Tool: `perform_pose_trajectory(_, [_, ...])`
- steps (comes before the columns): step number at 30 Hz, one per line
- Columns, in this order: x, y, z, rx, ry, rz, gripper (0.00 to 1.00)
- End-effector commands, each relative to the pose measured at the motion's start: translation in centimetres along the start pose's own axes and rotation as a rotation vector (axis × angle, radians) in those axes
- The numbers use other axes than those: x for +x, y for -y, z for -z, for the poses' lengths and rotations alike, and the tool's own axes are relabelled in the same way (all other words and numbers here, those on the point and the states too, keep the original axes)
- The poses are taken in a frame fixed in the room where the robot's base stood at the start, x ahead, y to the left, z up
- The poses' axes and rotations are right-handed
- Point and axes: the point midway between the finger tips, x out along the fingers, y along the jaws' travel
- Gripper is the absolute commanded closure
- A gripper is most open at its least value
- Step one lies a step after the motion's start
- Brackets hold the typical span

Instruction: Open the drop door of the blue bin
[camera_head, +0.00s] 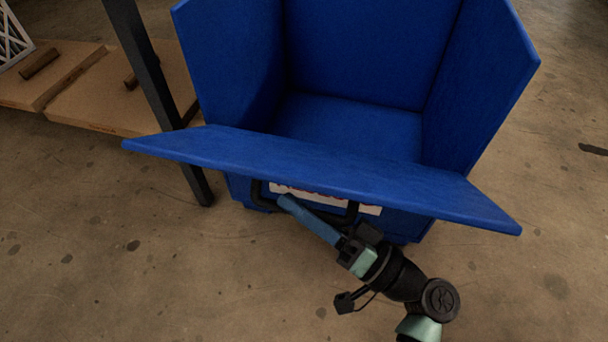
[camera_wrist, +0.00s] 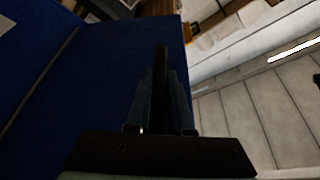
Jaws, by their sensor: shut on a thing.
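The blue bin (camera_head: 352,55) stands on the floor, with its inside and two side walls visible in the head view. Its drop door (camera_head: 320,172) is swung down and leans outward across the front, its upper face showing. A black bar handle (camera_head: 258,196) sits under the door's front side, beside a white label (camera_head: 290,190). My gripper (camera_head: 288,203) is below the door, its fingers shut on the handle. In the wrist view the fingers (camera_wrist: 160,92) close around the dark bar (camera_wrist: 161,62), with the blue door panel (camera_wrist: 112,75) behind. The handle's middle is partly hidden by the fingers.
A dark upright post (camera_head: 148,65) stands just left of the bin, close to the door's left end. Flat brown boards (camera_head: 110,95) lie behind it at the left.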

Motion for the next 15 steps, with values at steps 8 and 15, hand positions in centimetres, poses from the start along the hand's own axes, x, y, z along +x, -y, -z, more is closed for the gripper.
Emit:
perform_pose_trajectory(8, [-2.1,-2.6,-4.9,0.001,-0.002,0.008,1.00])
perform_pose_trajectory(15, [-3.1,-4.4,-7.2,0.001,-0.001,0.010,1.00])
